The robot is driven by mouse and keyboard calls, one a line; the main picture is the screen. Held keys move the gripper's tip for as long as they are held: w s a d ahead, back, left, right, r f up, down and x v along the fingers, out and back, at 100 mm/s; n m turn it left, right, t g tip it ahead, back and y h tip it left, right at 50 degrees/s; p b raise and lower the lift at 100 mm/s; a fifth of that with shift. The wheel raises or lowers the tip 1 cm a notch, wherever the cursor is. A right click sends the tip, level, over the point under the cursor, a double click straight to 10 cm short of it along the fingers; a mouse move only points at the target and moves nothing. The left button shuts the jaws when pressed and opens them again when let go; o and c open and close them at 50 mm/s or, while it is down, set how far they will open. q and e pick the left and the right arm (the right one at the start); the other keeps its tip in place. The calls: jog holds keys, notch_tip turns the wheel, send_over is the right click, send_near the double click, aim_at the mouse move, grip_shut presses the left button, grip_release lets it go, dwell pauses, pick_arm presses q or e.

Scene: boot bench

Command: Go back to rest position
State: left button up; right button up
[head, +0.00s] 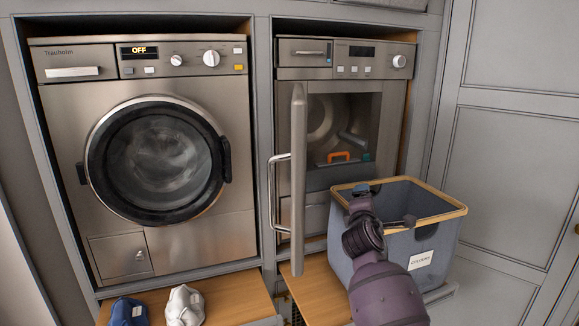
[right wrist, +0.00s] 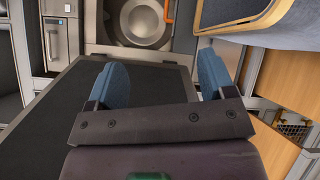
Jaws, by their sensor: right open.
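My right gripper (head: 384,208) is at the front of the grey-blue basket in the head view, with my purple arm coming up from below. In the right wrist view its two blue fingers (right wrist: 162,75) stand wide apart with nothing between them. A dark flat panel, seemingly the open door (right wrist: 110,115), lies beyond the fingers there. My left gripper is not in view.
The right machine's door (head: 298,180) stands open, edge-on. An orange object (head: 338,157) shows inside. The basket (head: 443,245) stands on a wooden pull-out shelf (head: 318,290). The left washer (head: 70,130) is shut. Blue (head: 126,313) and white (head: 184,306) items lie below it.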

jog(key=s+d+f+m+g+y+b, duration=0.1)
jog(key=s+f+m, duration=0.4)
jog(key=s+f, duration=0.7)
jog(key=s+d+f+m+g+y+b, duration=0.1)
jog(key=s+f+m, duration=0.5)
jog(key=s+f, duration=0.6)
jog(key=s+d+f+m+g+y+b, duration=0.1)
jog(key=s+d+f+m, duration=0.5)
jog(key=s+f, duration=0.6)
jog(key=s+g+y, duration=0.1)
jog(key=s+g, duration=0.1)
jog(key=s, duration=0.6)
jog(key=shift+s+d+f+g+y, duration=0.15)
jog(key=shift+s+f+g+y, duration=0.1)
jog(key=shift+s+g+y, duration=0.15)
